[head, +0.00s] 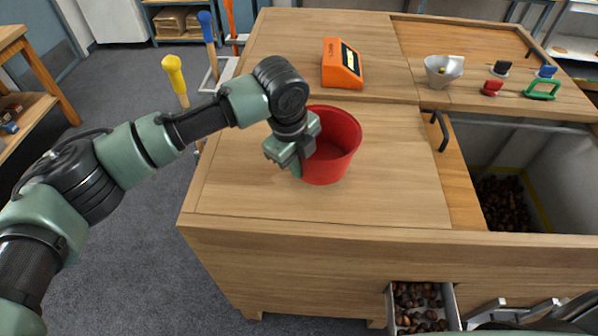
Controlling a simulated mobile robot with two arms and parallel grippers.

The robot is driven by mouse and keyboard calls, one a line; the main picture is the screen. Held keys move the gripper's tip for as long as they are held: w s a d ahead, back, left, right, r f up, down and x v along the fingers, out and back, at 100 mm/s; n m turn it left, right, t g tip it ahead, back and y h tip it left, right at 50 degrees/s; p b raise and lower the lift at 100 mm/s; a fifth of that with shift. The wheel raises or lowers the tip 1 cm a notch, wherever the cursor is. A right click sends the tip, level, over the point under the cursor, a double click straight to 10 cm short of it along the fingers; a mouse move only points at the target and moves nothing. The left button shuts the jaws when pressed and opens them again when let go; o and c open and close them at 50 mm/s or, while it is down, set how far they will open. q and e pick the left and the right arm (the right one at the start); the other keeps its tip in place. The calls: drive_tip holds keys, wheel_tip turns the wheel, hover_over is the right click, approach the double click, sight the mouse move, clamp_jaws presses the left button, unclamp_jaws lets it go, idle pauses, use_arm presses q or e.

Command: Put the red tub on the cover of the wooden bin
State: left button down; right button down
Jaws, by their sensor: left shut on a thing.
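The red tub (340,143) is upright on or just above the left wooden top of the bin, and I cannot tell whether it touches the wood. Its inside looks empty. My left gripper (303,160) is at the tub's left side, shut on its wall, and hides part of the rim. The wooden bin (330,260) fills the middle and right. Its wooden cover (400,190) lies flat under and around the tub. My right gripper is not in view.
An orange scale (342,64) stands behind the tub. A metal funnel (443,70) and several coloured clips stand at the back right. The bin's right part is open, with chestnuts (502,200) deep inside. A black handle (439,131) stands beside the opening. A drawer of chestnuts (420,305) sticks out in front.

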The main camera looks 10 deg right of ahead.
use_arm(q)
wheel_tip(320, 180, down, 3)
drive_tip(key=shift+r+p, duration=0.2)
drive_tip(key=shift+p, duration=0.15)
drive_tip(key=shift+f, duration=0.5)
drive_tip(key=shift+f, duration=0.1)
drive_tip(key=c, duration=1.6)
unclamp_jaws()
drive_tip(key=r+b, duration=0.1)
drive_tip(key=r, duration=0.3)
drive_tip(key=s+a+r+b, duration=0.1)
drive_tip(key=r, duration=0.3)
drive_tip(key=r+b, duration=0.2)
drive_tip(key=r, duration=0.2)
drive_tip(key=shift+s+a, duration=0.15)
drive_tip(key=shift+a, duration=0.25)
